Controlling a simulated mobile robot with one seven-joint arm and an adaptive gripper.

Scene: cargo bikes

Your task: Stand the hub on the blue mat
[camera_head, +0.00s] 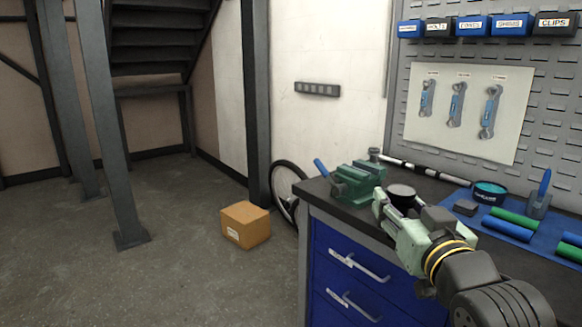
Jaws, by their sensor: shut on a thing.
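My gripper (390,207), pale green, reaches in from the lower right over the front of the dark bench. The blue mat (552,228) lies on the bench to the right, behind my arm. The held piece is to the left of the mat, apart from it. My arm hides part of the bench in front of the mat.
On the mat are a teal-topped tin (489,191), a small dark block (465,207), green and blue rolls (508,230), and a holder with a blue-handled tool (538,203). A green vise (356,182) stands left of my gripper. A black-and-white rod (425,172) lies behind.

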